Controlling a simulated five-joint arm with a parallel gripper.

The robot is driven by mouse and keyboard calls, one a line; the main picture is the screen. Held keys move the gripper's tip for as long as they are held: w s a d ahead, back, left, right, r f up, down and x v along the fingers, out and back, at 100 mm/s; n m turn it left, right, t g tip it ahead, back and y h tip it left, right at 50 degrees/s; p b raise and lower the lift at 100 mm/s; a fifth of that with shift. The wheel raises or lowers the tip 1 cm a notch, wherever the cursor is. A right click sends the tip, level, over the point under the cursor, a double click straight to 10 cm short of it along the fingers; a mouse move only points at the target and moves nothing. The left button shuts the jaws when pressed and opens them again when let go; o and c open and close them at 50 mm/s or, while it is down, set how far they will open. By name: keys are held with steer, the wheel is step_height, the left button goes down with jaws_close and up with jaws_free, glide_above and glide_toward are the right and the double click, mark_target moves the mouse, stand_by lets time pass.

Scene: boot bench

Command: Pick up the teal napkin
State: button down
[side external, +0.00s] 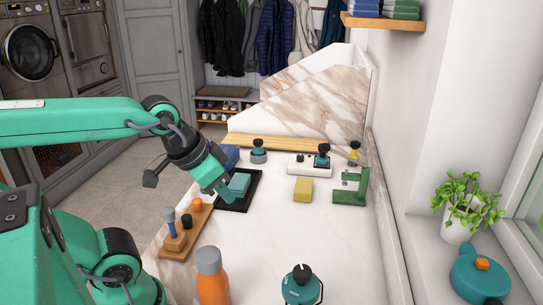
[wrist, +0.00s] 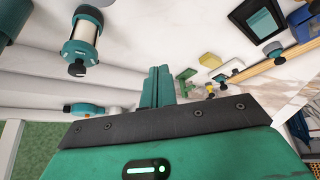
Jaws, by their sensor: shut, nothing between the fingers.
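The teal napkin (side external: 240,183) lies flat in a black tray (side external: 252,202) on the white bench in the side external view. In the wrist view the napkin (wrist: 261,23) shows at the upper right inside the dark tray (wrist: 236,16). My gripper (side external: 226,194) is in front of the napkin in the side view and hides part of it and the tray. Whether it touches the napkin I cannot tell. In the wrist view my gripper's teal fingers (wrist: 157,84) are together, with nothing seen between them.
A wooden holder (side external: 187,230) with upright tools and an orange bottle (side external: 211,277) stand nearer the camera. A yellow block (side external: 303,189) and a green bracket (side external: 350,190) are to the right. A blue item (side external: 230,156) sits behind the tray. The bench's middle is clear.

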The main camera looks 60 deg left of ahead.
steer(key=c, duration=0.9)
jaws_free()
